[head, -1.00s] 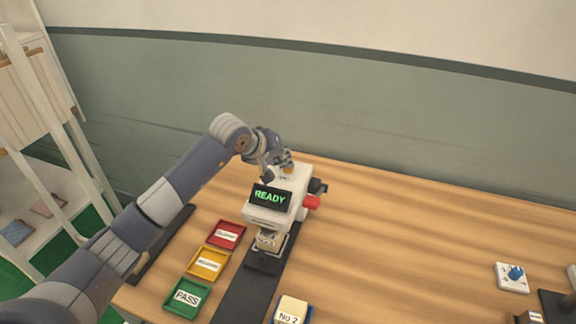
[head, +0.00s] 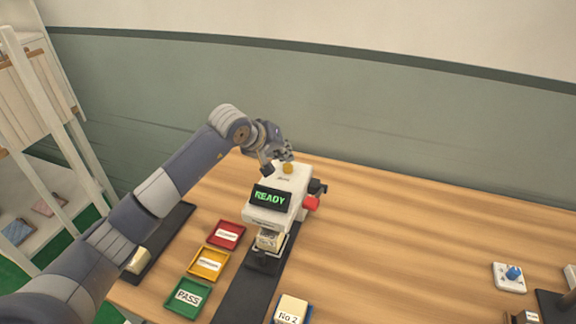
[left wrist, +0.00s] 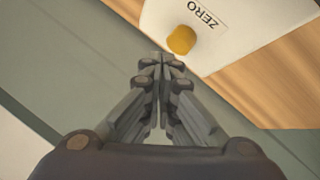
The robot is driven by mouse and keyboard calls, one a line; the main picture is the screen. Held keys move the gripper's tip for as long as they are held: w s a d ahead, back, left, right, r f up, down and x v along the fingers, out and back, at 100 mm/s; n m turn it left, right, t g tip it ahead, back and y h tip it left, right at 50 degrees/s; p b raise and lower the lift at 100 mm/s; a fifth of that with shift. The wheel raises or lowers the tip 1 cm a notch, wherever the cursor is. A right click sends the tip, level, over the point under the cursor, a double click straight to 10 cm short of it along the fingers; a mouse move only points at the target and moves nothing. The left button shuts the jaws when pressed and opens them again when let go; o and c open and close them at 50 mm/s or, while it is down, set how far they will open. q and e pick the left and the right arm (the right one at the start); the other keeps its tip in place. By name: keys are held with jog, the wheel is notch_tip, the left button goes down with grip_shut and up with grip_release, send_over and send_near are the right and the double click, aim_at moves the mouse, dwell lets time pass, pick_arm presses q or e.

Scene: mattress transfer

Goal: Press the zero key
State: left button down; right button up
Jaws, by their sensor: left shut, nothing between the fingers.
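The zero key is a round yellow button (left wrist: 181,40) on the white top of the tester, beside a label reading ZERO (left wrist: 203,17) in the left wrist view. In the head view the yellow key (head: 288,168) sits at the back of the white machine (head: 280,186), whose screen (head: 270,197) reads READY in green. My left gripper (left wrist: 163,58) is shut and empty. Its tips appear just short of the key in the left wrist view; the height gap cannot be told. In the head view the left gripper (head: 284,157) is just behind the key. My right gripper is not in view.
A red knob (head: 311,203) sticks out on the machine's right side. Red (head: 226,235), yellow (head: 208,263) and green PASS (head: 188,296) trays lie left of the black strip (head: 240,297). A No 2 block (head: 291,310) lies in front. The table's right half is mostly clear.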

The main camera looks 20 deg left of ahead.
aim_at(284, 165)
pick_arm(q)
jog(key=shift+r+p, duration=1.05)
jog(key=shift+r, duration=1.5)
jog(key=shift+f, duration=0.15)
